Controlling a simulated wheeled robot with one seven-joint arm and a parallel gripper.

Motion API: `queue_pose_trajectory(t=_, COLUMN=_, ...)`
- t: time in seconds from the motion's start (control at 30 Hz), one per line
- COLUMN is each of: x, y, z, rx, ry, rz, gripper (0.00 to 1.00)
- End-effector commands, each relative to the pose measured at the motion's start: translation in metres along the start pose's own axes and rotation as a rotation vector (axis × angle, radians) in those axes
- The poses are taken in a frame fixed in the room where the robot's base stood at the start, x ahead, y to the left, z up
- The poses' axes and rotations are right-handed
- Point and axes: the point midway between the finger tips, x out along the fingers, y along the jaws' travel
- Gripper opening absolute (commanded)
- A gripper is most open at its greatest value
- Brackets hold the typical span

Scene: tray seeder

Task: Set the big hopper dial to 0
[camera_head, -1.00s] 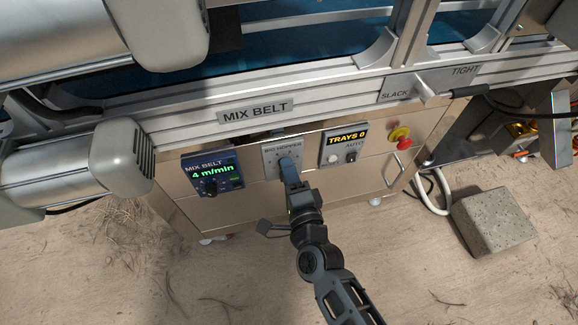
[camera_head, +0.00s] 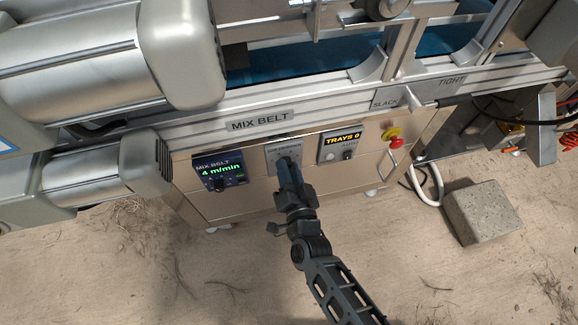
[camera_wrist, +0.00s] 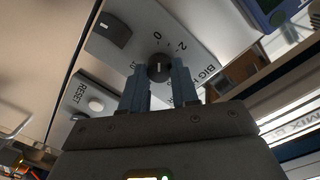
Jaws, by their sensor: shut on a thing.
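The big hopper dial (camera_wrist: 159,67) is a dark round knob with a white pointer line on a grey panel (camera_wrist: 125,38). In the wrist view its line points roughly at the 0 mark, with the 2 mark to the right of it. My gripper (camera_wrist: 160,82) has a blue-grey finger on each side of the knob and is shut on it. In the head view my gripper (camera_head: 287,170) reaches the big hopper panel (camera_head: 271,152) from below; the fingers largely cover the dial and its scale.
The mix belt display (camera_head: 219,171) reading 4 m/min is left of the panel. The trays display (camera_head: 342,142) reading 0, with a white button and a small dark knob, is right of it. A red stop button (camera_head: 394,141) and a slack/tight lever (camera_head: 416,95) are farther right.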

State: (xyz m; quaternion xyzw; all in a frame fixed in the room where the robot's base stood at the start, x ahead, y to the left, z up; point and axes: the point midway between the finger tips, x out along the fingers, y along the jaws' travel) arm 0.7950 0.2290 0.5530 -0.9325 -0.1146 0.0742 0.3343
Motion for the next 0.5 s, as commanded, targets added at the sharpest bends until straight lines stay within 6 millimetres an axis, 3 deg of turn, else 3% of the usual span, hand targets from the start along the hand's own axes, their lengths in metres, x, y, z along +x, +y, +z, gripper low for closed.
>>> queue_pose_trajectory(t=0.5, x=-0.0006, y=0.0003, z=0.0018, rx=-0.124, ry=0.002, rz=0.005, gripper=0.00)
